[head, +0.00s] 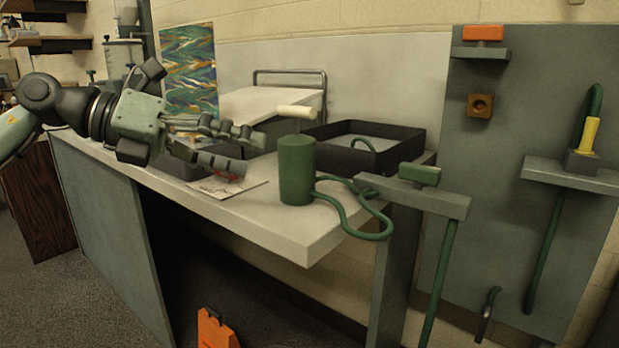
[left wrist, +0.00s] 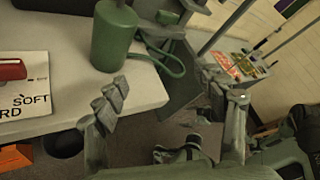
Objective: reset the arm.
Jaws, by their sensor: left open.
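My left arm comes in from the left in the head view. Its gripper (head: 250,153) is open and points right, above the left part of the white table (head: 285,228). Nothing shows between its fingers. In the left wrist view the two fingers of the gripper (left wrist: 178,92) stand wide apart, with floor and the table's edge behind them. The green cylinder (head: 296,170) stands upright near the table's front edge, to the right of the gripper and apart from it. It also shows in the left wrist view (left wrist: 114,38). My right gripper is in neither view.
A green hose (head: 345,215) loops over the table's edge beside the cylinder. A black tray (head: 402,153) sits at the back right. A printed card (left wrist: 35,95) with a red object (left wrist: 12,70) lies on the table. A grey post with a shelf (head: 430,200) stands in front.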

